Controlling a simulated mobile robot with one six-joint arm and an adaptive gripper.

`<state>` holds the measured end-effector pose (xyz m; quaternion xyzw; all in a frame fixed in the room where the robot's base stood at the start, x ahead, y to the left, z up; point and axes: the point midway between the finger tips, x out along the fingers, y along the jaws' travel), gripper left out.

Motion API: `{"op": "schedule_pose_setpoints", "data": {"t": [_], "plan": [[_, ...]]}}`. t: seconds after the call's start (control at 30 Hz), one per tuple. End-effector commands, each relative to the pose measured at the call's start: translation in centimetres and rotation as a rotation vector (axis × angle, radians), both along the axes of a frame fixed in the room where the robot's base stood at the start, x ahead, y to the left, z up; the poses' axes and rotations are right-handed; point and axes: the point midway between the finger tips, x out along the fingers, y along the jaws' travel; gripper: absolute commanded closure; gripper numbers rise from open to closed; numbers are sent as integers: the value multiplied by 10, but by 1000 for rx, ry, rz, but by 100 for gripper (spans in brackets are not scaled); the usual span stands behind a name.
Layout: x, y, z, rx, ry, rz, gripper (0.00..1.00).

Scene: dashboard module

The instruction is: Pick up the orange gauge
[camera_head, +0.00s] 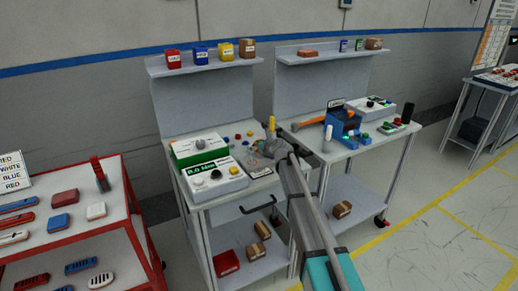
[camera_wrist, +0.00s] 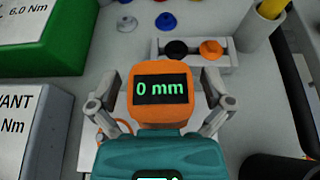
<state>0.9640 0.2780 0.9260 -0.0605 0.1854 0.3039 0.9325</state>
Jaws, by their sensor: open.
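My gripper (camera_wrist: 158,88) is open, with one grey finger on each side of the gauge. A small gap shows between the fingers and the gauge's sides. The gauge's lower part is hidden behind my teal gripper body. In the head view my gripper (camera_head: 271,148) is over the left workbench (camera_head: 240,188), and I cannot make out the gauge there.
A small tray with a black knob (camera_wrist: 176,49) and an orange knob (camera_wrist: 211,48) lies just beyond the gauge. A yellow-handled tool in a grey holder (camera_wrist: 258,32) stands at right. A green box (camera_wrist: 45,40) and a grey-white box (camera_wrist: 35,125) stand at left.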

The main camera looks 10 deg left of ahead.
Motion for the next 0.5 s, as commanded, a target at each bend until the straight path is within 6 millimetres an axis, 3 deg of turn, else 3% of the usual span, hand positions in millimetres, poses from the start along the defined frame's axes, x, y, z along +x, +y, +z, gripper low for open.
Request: {"op": "schedule_pose_setpoints", "data": {"t": [0.2,0.5], "plan": [[0,0,0,0,0,0,0],[0,0,0,0,0,0,54]]}}
